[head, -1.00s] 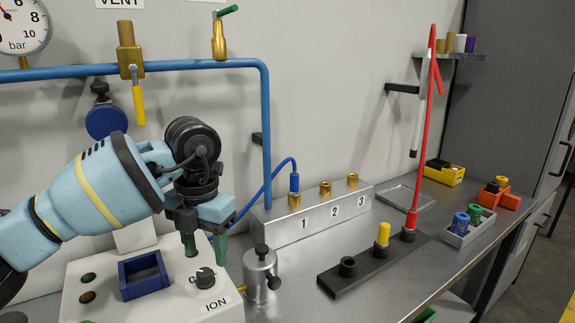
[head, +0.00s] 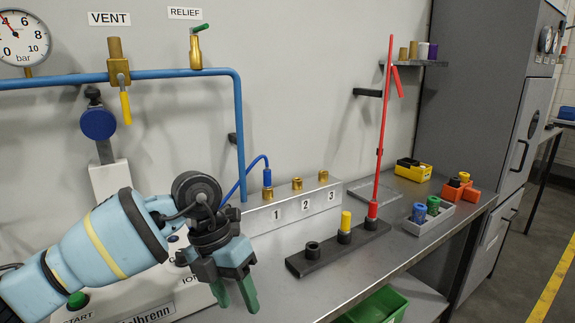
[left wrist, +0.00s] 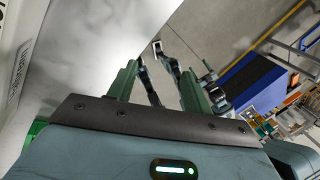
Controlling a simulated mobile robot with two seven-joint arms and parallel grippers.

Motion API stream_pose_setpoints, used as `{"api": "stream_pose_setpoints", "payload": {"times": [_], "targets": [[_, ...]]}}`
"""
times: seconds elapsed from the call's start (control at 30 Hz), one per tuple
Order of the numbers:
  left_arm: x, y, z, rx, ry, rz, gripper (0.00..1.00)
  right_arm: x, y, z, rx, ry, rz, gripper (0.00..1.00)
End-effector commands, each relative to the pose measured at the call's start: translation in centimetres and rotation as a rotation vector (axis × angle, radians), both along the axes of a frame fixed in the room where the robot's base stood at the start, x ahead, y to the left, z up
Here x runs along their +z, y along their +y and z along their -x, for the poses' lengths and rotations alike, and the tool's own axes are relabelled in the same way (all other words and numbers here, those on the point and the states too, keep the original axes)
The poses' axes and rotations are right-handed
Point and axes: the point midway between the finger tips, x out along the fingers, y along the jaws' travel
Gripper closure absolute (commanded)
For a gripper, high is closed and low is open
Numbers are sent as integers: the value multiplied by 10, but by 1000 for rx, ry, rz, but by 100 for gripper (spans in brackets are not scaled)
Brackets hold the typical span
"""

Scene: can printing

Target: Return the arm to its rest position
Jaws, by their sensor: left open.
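My left arm comes in from the left in the head view. Its gripper (head: 234,292) has green fingers that point down, apart from each other, with nothing between them. It hangs in front of the white machine with the START button (head: 77,300), near the bench's front edge. The left wrist view also shows the open fingers of my left gripper (left wrist: 160,85), with floor and part of the bench beyond. My right gripper is not in the head view.
The metal bench (head: 345,268) runs to the right. A green bin (head: 385,306) is below the bench edge.

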Motion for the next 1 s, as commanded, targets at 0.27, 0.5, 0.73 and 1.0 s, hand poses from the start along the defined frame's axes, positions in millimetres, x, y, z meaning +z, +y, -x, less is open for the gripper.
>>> {"api": "stream_pose_setpoints", "payload": {"times": [0.27, 0.5, 0.73, 1.0], "targets": [[-36, -84, 61, -51, 217, 467, 50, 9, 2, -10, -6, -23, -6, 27], [-30, -134, 102, 72, 426, 932, 50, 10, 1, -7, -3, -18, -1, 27], [-19, -143, 110, 347, 600, 1320, 50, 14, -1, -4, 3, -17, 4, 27], [-40, -109, 93, 847, 758, 1645, 50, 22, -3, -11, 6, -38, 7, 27]]}}
